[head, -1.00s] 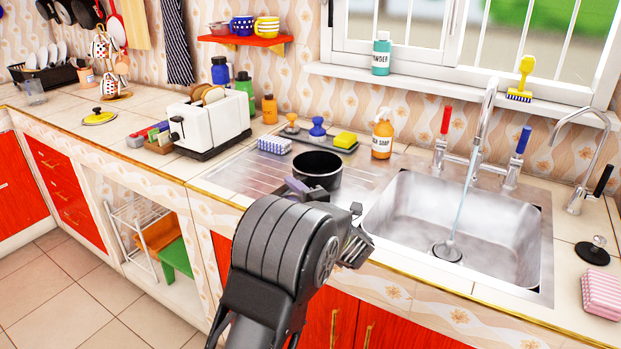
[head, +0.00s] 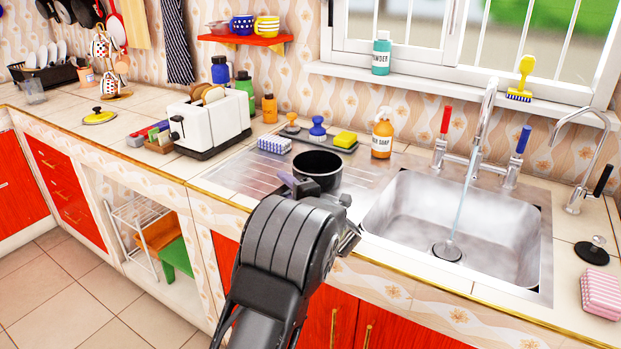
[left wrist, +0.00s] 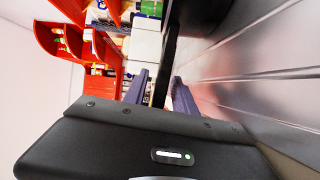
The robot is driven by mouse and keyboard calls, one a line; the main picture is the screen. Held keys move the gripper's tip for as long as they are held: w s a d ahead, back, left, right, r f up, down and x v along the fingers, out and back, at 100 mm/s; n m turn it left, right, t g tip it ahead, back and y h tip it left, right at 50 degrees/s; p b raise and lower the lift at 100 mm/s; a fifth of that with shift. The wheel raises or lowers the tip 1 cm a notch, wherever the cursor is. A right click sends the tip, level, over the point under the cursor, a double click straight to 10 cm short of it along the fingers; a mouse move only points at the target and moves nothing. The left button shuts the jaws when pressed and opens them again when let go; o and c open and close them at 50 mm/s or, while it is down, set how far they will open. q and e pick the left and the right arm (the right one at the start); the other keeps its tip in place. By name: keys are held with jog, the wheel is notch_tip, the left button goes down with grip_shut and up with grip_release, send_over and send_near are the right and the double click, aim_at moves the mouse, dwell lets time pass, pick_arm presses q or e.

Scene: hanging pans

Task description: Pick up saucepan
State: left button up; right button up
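The black saucepan (head: 317,168) stands upright on the ribbed steel drainboard (head: 232,176), left of the sink basin. My left gripper (head: 297,187) is at the saucepan's near side, and my own arm hides the handle in the head view. In the left wrist view, the fingers of my left gripper (left wrist: 159,92) are apart. A dark bar, which looks like the saucepan handle (left wrist: 168,55), runs between them. Gaps show beside it, so the fingers do not look closed on it. My right gripper is not in view.
The sink basin (head: 450,225) with running water lies to the right. Behind the saucepan are a yellow sponge (head: 345,139), an orange soap bottle (head: 382,135) and a blue stopper-like item (head: 317,130). A white toaster (head: 210,122) stands to the left.

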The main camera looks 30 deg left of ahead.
pick_arm(q)
grip_shut()
dwell(1.1)
